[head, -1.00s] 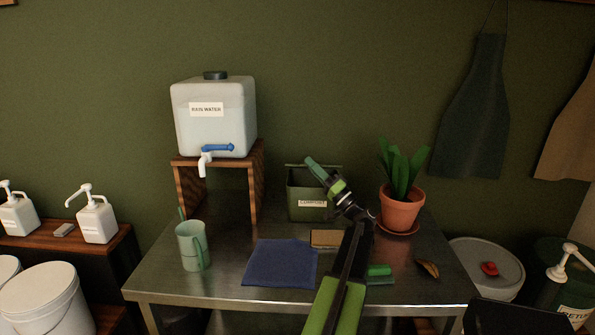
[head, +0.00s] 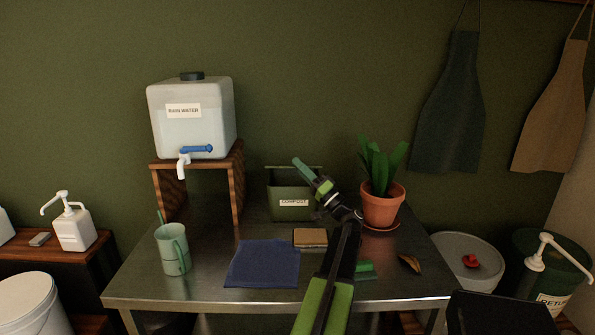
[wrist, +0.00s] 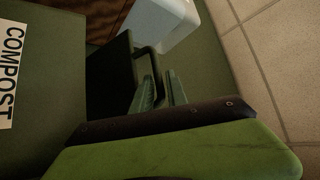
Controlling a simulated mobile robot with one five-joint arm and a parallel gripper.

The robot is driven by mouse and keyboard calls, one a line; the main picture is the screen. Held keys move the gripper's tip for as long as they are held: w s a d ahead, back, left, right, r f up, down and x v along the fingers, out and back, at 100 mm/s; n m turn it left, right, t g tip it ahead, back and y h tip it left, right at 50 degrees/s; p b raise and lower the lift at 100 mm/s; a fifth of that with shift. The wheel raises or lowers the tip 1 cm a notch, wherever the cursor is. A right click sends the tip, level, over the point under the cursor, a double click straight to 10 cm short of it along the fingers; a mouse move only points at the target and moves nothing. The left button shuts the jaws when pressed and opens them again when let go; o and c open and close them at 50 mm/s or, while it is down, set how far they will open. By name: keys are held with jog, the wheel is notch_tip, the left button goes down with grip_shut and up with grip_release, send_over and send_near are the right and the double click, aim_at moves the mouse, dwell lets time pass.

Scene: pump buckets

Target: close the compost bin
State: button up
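The compost bin (head: 293,213) is a dark green box with a white COMPOST label, near the back of the metal table. Its lid appears raised at the back, with a thin rim (head: 284,167) above the dark opening. My gripper (head: 298,161) is over the bin's top, its green fingers pointing up and left. In the wrist view the labelled wall of the bin (wrist: 45,110) fills the left. A dark handle-like edge (wrist: 146,55) lies just beyond the fingertips; contact cannot be told.
A potted plant (head: 382,207) stands close right of my arm. A water tank (head: 190,130) on a wooden stand (head: 237,190) is left of the bin.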

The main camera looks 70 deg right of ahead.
jog(key=shift+s+a+f+b, duration=0.1)
jog(key=shift+s+f+b, duration=0.15)
jog(key=shift+f+b, duration=0.05)
jog(key=s+a+f+b, duration=0.1)
jog(key=s+a, duration=0.3)
jog(key=s, duration=0.9)
jog(key=shift+s+a, duration=0.15)
jog(key=shift+a, duration=0.05)
jog(key=shift+r, duration=0.1)
